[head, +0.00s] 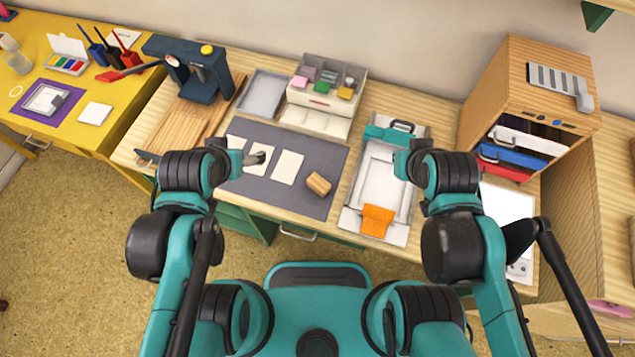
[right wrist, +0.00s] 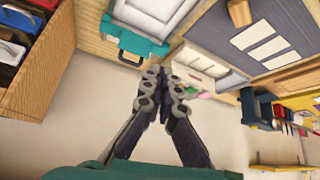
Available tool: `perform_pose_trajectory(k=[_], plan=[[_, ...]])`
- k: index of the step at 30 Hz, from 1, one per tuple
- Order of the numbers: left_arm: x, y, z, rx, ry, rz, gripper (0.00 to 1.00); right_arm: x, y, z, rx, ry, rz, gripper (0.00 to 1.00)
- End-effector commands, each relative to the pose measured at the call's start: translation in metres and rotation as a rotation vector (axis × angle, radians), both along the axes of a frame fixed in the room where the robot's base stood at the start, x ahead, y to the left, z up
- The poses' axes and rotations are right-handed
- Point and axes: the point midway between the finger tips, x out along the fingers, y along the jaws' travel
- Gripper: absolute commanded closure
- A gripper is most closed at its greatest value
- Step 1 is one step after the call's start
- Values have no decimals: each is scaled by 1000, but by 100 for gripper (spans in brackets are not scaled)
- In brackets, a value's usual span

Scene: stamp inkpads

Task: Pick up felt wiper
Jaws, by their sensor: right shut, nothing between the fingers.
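No object is plainly recognisable as the felt wiper. A tan block (head: 319,184) lies on the grey mat (head: 328,150), right of the white cards; it also shows at the top of the right wrist view (right wrist: 240,12). An orange piece (head: 377,221) lies at the front of the pale tray-like frame (head: 350,222). I cannot tell whether either one is the wiper. My left gripper (head: 262,157) is above the mat near the white cards, with its jaw state unclear. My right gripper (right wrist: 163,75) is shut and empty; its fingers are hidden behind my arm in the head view.
A teal bar with a dark handle (head: 385,132) crosses the back of the frame. A grey organizer (head: 318,120) and an empty grey tray (head: 263,94) stand behind the mat. A dark press (head: 203,88) is at the left, and a wooden drawer cabinet (head: 500,82) at the right.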

Motion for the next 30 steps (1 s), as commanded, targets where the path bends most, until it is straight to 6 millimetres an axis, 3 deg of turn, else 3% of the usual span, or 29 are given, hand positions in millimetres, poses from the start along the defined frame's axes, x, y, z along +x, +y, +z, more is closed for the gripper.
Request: perform_pose_trajectory(k=[5,6,11,15,23,30], plan=[[0,0,0,0,0,0,20,0,0,0,0,0,0,100],[0,0,0,0,0,0,20,0,0,0,0,0,0,95],[0,0,0,0,0,0,20,5,6,-2,25,23,-16,52],[0,0,-2,0,0,0,20,20,27,-13,98,107,-80,16],[0,0,-5,0,0,0,20,48,88,-61,222,334,-295,16],[0,0,-7,0,0,0,20,54,144,-124,242,510,-521,16]])
